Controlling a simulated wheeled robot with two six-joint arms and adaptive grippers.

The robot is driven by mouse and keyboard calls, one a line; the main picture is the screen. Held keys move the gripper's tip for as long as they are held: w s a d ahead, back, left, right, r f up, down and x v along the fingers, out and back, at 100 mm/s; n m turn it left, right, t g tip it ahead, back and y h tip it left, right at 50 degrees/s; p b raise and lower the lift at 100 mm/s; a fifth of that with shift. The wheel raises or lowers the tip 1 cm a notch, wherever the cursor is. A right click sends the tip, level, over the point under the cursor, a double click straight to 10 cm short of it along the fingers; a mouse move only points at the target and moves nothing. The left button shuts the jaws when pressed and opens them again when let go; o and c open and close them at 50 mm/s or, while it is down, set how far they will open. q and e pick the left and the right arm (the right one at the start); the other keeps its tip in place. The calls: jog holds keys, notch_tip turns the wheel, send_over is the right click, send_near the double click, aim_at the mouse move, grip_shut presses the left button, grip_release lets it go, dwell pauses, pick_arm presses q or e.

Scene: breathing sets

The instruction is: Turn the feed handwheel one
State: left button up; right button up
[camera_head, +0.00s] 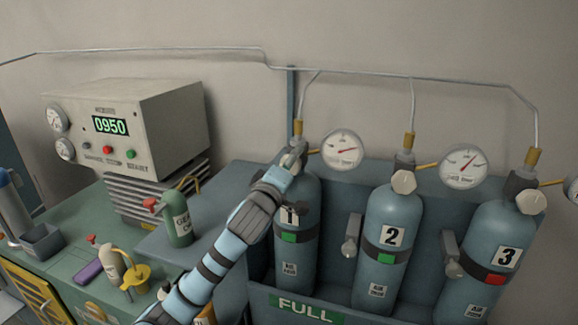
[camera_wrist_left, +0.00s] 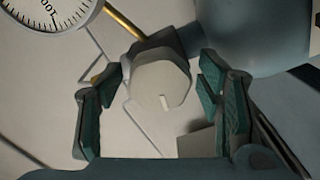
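The feed handwheel of cylinder one (camera_wrist_left: 160,85) is a pale, many-sided knob with a white mark on its face. In the head view my left gripper (camera_head: 292,156) covers it, at the top of the blue-grey cylinder labelled 1 (camera_head: 297,235). In the left wrist view my left gripper (camera_wrist_left: 161,92) is open, with one dark green-padded finger on each side of the handwheel. Gaps show between both fingers and the knob, so I see no contact. The right gripper is not in view.
Cylinder 2 (camera_head: 388,263) and cylinder 3 (camera_head: 487,250) stand to the right in the rack marked FULL (camera_head: 305,308). A gauge (camera_head: 342,150) is close to the right of my gripper. A console reading 0950 (camera_head: 165,115) and a green bottle (camera_head: 178,222) are at left.

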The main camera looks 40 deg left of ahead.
pick_arm(q)
jog(key=v, duration=0.7)
jog(key=shift+s, duration=0.3)
jog(key=shift+w+d, duration=0.1)
